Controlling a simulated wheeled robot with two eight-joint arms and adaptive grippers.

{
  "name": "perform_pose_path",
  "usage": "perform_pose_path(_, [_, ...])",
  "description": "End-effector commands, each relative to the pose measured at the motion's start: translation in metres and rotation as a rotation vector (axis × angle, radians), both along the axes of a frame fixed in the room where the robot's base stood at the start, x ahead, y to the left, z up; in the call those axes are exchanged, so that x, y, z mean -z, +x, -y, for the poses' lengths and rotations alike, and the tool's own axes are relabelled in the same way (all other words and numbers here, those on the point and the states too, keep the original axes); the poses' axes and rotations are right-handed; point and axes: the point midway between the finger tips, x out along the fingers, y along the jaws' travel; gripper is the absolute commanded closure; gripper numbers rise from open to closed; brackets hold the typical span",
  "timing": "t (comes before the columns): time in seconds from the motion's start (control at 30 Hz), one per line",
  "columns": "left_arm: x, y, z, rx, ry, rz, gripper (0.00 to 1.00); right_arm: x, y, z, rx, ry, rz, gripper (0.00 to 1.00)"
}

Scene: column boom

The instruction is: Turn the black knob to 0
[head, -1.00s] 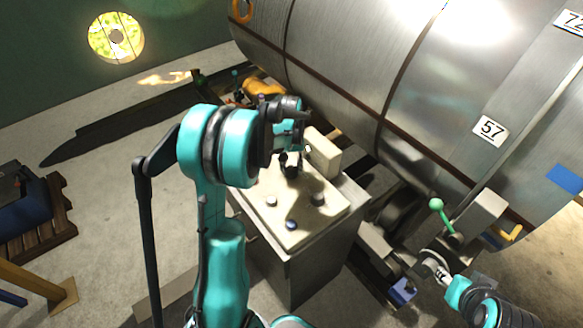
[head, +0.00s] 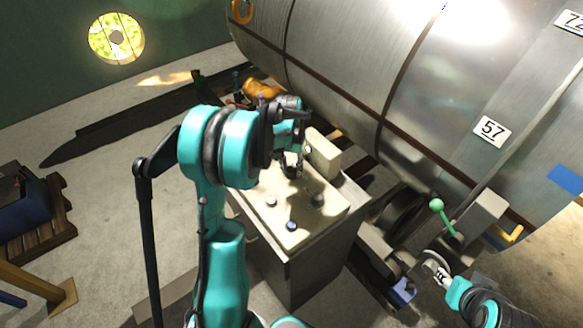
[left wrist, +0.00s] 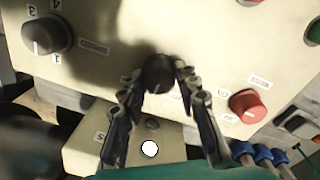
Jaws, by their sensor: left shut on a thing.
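The black knob (left wrist: 158,73) sits on the cream panel between the two fingers of my left gripper (left wrist: 160,84) in the left wrist view. The fingers are shut on it from both sides. In the head view my left gripper (head: 291,168) reaches down to the back of the control box top and mostly hides this knob. I cannot read a 0 or the knob's setting. My right gripper (head: 436,268) is at the lower right, near a green-ball lever, too small to tell whether it is open.
Another dark knob (left wrist: 47,36) with numbers around it and a red knob (left wrist: 248,105) flank the held one. The control box (head: 290,237) has several small knobs and a raised cream block (head: 322,154). A large metal tank (head: 430,90) stands behind. A green-ball lever (head: 437,205) stands right.

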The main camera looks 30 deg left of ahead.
Motion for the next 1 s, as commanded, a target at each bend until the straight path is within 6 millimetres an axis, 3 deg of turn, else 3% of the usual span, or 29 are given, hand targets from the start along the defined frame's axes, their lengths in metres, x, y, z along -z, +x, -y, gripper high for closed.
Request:
perform_pose_path(0.07, [0.0, 0.0, 0.0, 0.0, 0.0, -0.001, 0.98, 0.0, 0.0, 0.0, 0.0, 0.0, 0.0, 0.6])
perform_pose_path(0.1, [0.0, 0.0, 0.0, -0.001, 0.0, -0.001, 0.66, 0.0, 0.0, 0.0, 0.0, 0.0, 0.0, 0.6])
perform_pose_path(0.17, [0.0, 0.0, 0.0, -0.001, 0.0, -0.001, 0.5, 0.0, 0.0, 0.0, 0.0, 0.0, 0.0, 0.6])
perform_pose_path(0.2, [0.0, 0.0, 0.0, -0.001, 0.0, -0.001, 0.48, 0.0, 0.0, 0.0, 0.0, 0.0, 0.0, 0.6])
perform_pose_path(0.57, [-0.005, 0.0, 0.0, -0.001, 0.0, 0.0, 0.48, 0.0, 0.0, 0.0, 0.0, 0.0, 0.0, 0.6])
perform_pose_path(0.67, [-0.019, 0.0, -0.001, -0.001, 0.0, 0.0, 0.48, 0.0, 0.0, 0.0, 0.0, 0.0, 0.0, 0.6])
perform_pose_path(1.0, [-0.091, -0.001, -0.003, -0.001, 0.0, -0.001, 0.48, 0.0, 0.0, 0.0, 0.0, 0.0, 0.0, 0.6])
